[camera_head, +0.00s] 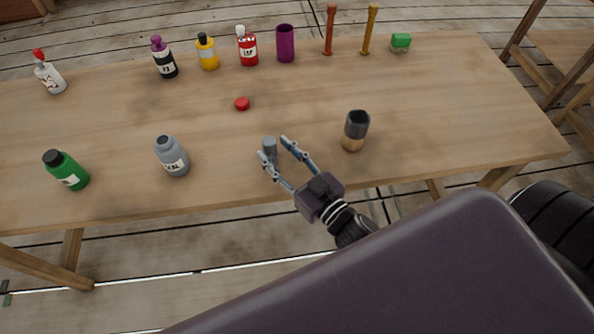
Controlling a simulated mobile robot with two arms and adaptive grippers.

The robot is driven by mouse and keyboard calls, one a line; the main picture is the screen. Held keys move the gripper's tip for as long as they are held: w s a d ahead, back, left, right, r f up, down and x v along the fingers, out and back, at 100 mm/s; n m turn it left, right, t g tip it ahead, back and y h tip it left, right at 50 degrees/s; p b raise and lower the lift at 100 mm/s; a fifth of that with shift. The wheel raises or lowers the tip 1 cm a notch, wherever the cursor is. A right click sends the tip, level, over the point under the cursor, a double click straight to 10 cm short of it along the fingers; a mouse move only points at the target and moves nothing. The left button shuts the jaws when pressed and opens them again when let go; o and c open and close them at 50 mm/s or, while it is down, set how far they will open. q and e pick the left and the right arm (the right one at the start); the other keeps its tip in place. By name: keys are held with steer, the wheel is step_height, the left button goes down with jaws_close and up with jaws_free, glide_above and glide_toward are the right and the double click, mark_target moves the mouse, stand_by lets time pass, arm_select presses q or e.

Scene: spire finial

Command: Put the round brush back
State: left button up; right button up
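No thing here can be named the round brush with certainty. A short upright piece with a dark grey top and a wooden lower end (355,131) stands near the table's front edge and looks brush-like. My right gripper (273,146) reaches in over the front edge, to the left of that piece. Its two fingers are spread. A small grey cylinder (269,146) shows between the fingertips, with a visible gap on its right side; whether a finger touches it I cannot tell. My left gripper is not in view.
On the wooden table (430,95), a grey bottle (173,157) and a green bottle (67,170) stand at front left. A red cap (242,103) lies mid-table.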

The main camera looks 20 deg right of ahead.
steer(key=b+v, duration=0.1)
steer(key=v, duration=0.7)
steer(key=shift+s, duration=0.35)
